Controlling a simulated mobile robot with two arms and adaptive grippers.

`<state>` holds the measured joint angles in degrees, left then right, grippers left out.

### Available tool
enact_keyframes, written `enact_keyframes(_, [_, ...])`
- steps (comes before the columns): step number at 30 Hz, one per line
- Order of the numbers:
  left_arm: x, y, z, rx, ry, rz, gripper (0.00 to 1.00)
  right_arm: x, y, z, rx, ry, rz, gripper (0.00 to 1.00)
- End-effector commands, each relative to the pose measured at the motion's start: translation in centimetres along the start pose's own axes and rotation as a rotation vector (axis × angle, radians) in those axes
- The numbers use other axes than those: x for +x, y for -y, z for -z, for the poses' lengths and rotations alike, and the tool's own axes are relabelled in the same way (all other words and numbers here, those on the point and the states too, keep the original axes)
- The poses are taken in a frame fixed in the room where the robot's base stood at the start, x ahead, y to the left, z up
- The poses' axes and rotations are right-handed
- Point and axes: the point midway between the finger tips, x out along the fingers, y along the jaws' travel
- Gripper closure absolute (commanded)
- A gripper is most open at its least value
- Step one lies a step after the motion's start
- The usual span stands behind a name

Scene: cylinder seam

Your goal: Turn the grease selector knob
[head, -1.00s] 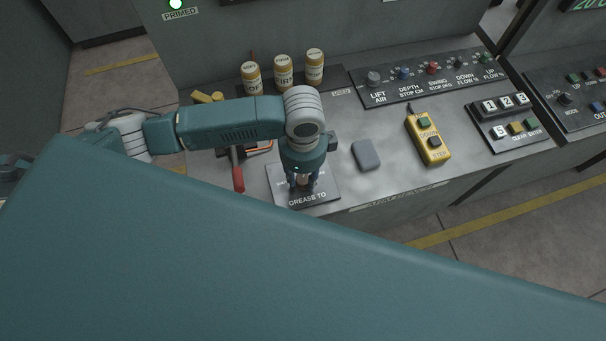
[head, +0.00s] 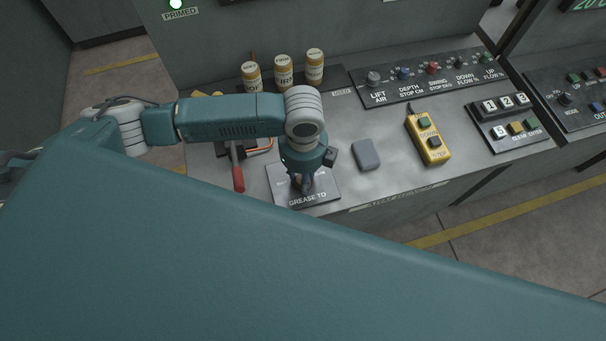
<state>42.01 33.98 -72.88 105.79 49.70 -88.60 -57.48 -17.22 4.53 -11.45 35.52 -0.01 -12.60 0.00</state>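The grease selector panel (head: 325,190) is a dark plate labelled "GREASE TO" at the front edge of the grey console. My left gripper (head: 305,187) points down over the middle of this plate. Its fingers are low at the grease selector knob and look shut on it. The knob itself is almost wholly hidden by the fingers, so its pointing direction cannot be read. Part of the plate's upper lettering is covered by the gripper. My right gripper is not in view.
A red-handled lever (head: 238,178) stands just left of the plate. A grey pad (head: 365,154) and a yellow pendant (head: 428,141) lie to the right. Three labelled cans (head: 283,71) stand behind. A large teal part of mine covers the foreground.

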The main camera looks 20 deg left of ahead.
Motion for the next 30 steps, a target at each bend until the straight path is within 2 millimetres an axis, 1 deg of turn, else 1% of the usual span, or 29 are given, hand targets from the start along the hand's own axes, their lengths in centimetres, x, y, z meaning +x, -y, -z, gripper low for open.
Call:
enact_keyframes(1, [-0.2,0.2,-0.2,0.005,0.003,0.006,0.95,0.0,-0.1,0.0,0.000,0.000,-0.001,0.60])
enact_keyframes(14, [-0.2,0.2,-0.2,0.012,0.004,0.006,0.95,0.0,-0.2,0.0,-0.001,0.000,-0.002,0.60])
enact_keyframes(15, [-0.2,0.2,-0.2,0.012,0.004,0.006,0.61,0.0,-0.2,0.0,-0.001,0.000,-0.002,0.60])
enact_keyframes(17, [-0.2,0.2,-0.2,0.012,0.003,0.005,0.50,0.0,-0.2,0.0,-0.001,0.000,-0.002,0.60])
enact_keyframes(26, [-0.2,0.1,-0.1,0.011,0.001,0.003,0.50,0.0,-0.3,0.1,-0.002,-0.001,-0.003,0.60])
enact_keyframes(29, [-0.9,0.2,-0.1,0.011,0.001,0.004,0.50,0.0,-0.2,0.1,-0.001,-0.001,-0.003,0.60])
enact_keyframes(30, [-1.4,0.2,-0.1,0.011,0.002,0.005,0.50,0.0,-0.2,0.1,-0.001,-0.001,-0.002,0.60])
